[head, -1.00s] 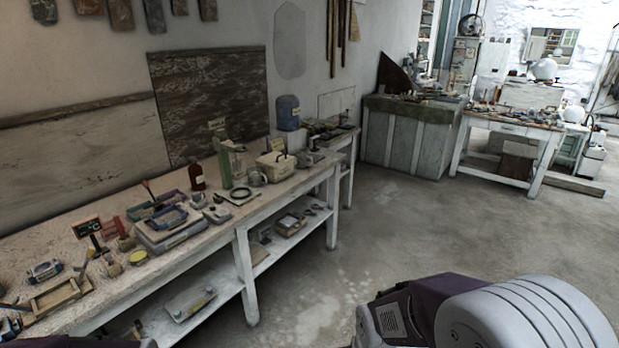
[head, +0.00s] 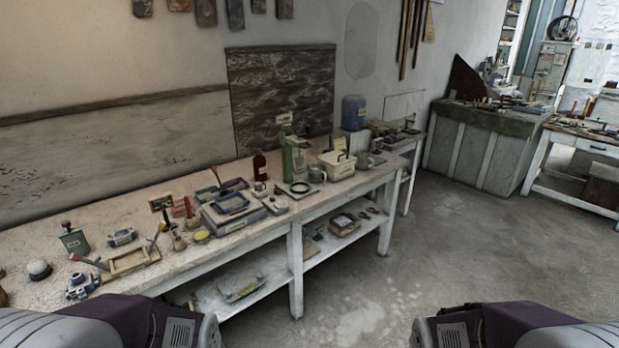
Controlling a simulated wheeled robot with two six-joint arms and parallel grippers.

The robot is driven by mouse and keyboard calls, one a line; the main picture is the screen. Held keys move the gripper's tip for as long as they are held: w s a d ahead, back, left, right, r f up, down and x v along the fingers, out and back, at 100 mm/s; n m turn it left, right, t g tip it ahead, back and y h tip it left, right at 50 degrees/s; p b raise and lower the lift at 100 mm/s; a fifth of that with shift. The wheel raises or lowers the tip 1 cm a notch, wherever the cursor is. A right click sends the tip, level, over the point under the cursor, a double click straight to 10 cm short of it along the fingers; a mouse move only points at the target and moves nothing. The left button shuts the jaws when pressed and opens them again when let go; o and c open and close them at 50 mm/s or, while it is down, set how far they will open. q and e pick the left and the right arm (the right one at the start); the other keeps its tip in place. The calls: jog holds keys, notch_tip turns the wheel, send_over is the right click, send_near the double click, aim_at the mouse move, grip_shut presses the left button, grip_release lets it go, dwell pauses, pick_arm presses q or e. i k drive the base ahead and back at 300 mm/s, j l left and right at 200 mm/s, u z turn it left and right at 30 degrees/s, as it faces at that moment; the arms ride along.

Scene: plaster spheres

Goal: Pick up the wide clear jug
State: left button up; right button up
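I cannot make out a wide clear jug in the head view. A blue, partly see-through container (head: 353,113) stands at the far end of the long workbench (head: 100,222), against the wall; it looks more like a tall bottle or canister. Parts of both my arms show at the bottom left and bottom right edges. Neither of my grippers is in the picture, so what they hold is hidden.
The bench carries a brown bottle (head: 260,166), a green bottle-like stand (head: 293,158), a white box (head: 337,165), a scale-like device (head: 232,210) and a wooden frame (head: 131,262). A green-topped cabinet (head: 484,145) stands farther back. The floor (head: 440,260) to the right is clear.

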aim_at(315, 172)
jog(key=i+l+u, duration=0.2)
jog(key=i, duration=0.2)
jog(key=i+l+u, duration=0.45)
jog(key=i, duration=0.3)
jog(key=i+l+u, duration=0.45)
jog(key=i+l, duration=0.15)
jog(key=l, duration=0.25)
jog(key=i+l+u, duration=0.25)
jog(key=l, duration=0.2)
jog(key=i+l+u, duration=0.2)
jog(key=l, duration=0.3)
jog(key=i+l+u, duration=0.25)
jog(key=l, duration=0.3)
